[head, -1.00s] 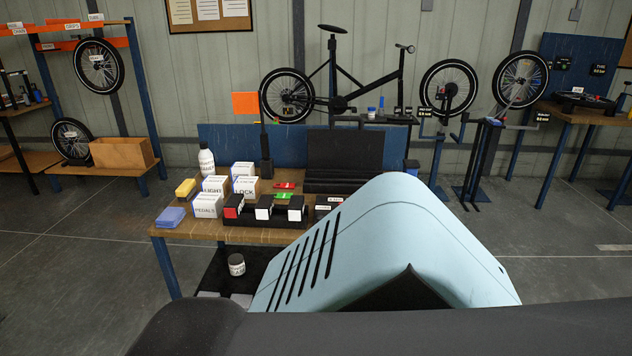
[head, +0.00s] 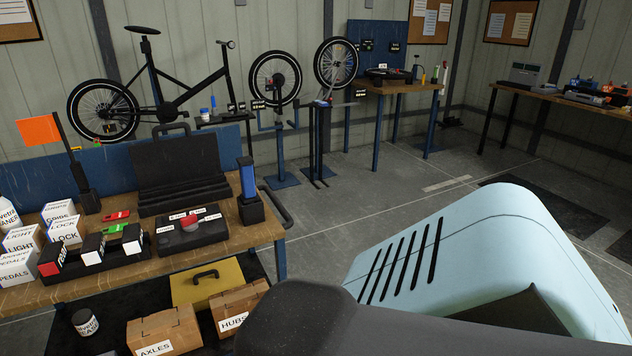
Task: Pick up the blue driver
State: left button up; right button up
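A blue upright handle-like item (head: 247,177) stands in a black holder (head: 251,208) at the right end of the near wooden workbench (head: 240,236). It may be the blue driver, but I cannot tell its tip, which is hidden in the holder. Small upright tools, hard to make out, also stand on the far table (head: 400,87). Neither of my grippers shows in the head view. Only light blue and black parts of my own body fill the lower right.
A black open case (head: 180,182), a black box with a red part (head: 192,234) and white boxes (head: 20,240) crowd the bench. Cartons (head: 164,330), a yellow lidded box (head: 207,280) and a jar (head: 85,322) sit below. Open floor (head: 350,205) lies right of the bench.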

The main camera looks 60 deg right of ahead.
aim_at(249, 196)
jog(key=z, duration=1.35)
jog(key=i+j, duration=0.85)
jog(key=i, duration=0.2)
jog(key=l+z, duration=0.05)
